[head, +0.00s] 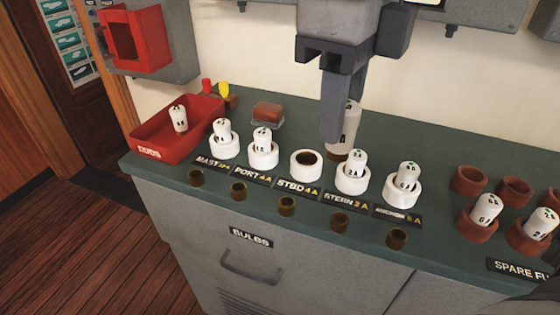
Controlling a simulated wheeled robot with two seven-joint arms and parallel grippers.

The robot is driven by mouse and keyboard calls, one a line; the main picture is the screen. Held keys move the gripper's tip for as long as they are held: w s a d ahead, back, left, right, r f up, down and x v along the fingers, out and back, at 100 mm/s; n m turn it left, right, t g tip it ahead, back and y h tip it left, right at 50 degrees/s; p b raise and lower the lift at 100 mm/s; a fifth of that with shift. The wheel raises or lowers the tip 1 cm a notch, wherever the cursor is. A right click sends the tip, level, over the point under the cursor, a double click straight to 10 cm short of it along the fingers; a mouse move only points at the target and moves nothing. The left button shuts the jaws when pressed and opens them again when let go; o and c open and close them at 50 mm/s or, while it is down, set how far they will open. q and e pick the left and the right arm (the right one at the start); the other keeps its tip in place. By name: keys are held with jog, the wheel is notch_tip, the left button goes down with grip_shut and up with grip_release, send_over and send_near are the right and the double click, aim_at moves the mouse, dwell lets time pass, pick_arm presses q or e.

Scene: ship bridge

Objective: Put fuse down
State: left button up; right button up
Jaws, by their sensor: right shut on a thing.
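My right gripper (342,125) comes down from the top centre, shut on a white fuse (346,122) with a dark base. The finger hides part of this fuse, and only part of its marking shows. It is above the counter, behind the STBD and STERN sockets; I cannot tell if it touches the counter. The STBD 4A socket (306,165) is an empty white ring. The MAST (223,146), PORT (263,155), STERN (352,180) and rightmost (402,190) sockets each hold a fuse. My left gripper is not in view.
A red DUDS tray (160,147) with one fuse stands at left. Brown spare-fuse holders (469,179) stand at right, some filled.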

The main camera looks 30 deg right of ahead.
jog(key=shift+w+f+b, duration=0.3)
jog(key=shift+f+b, duration=0.05)
jog(key=shift+f, duration=0.55)
jog(key=w+d+f, duration=0.1)
jog(key=w+f, duration=0.2)
jog(key=w, duration=0.1)
jog(key=w+d+f+p, duration=0.1)
jog(key=w+d+f, duration=0.1)
jog(key=w+f, duration=0.1)
jog(key=w+d+f+p, duration=0.1)
jog(key=w+d+f, duration=0.1)
jog(key=w, duration=0.3)
jog(key=shift+w+d+f, duration=0.1)
jog(key=shift+w+f, duration=0.05)
jog(key=shift+f, duration=0.3)
jog(key=shift+w+d+f, duration=0.1)
jog(key=shift+f, duration=0.3)
jog(key=shift+f+p, duration=0.3)
jog(key=shift+f, duration=1.3)
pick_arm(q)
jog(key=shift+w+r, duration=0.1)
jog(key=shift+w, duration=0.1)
